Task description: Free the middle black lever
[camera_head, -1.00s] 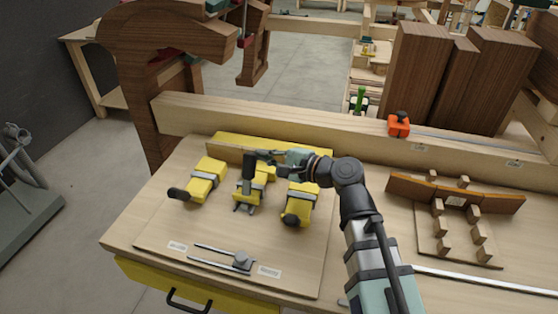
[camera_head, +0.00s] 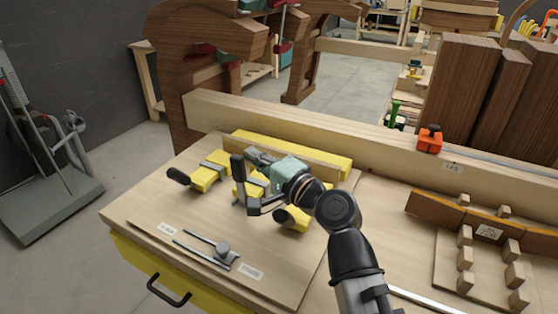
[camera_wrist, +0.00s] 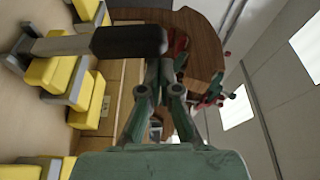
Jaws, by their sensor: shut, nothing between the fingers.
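Three yellow toggle clamps sit on a wooden board. The middle clamp (camera_head: 249,188) has its black lever (camera_head: 237,168) standing upright. In the wrist view this lever (camera_wrist: 128,42) shows as a thick black grip on a metal arm. My gripper (camera_head: 252,154) is shut and empty, close behind the lever's upper part; its fingertips in the wrist view (camera_wrist: 166,68) are beside the grip's end. I cannot tell whether they touch it. The left clamp's lever (camera_head: 178,176) and the right clamp's lever (camera_head: 283,217) point low toward the front. My gripper partly hides the middle and right clamps.
A yellow block (camera_head: 300,150) and a long wooden beam (camera_head: 300,122) lie behind the clamps. A wooden jig with pegs (camera_head: 480,255) is at right.

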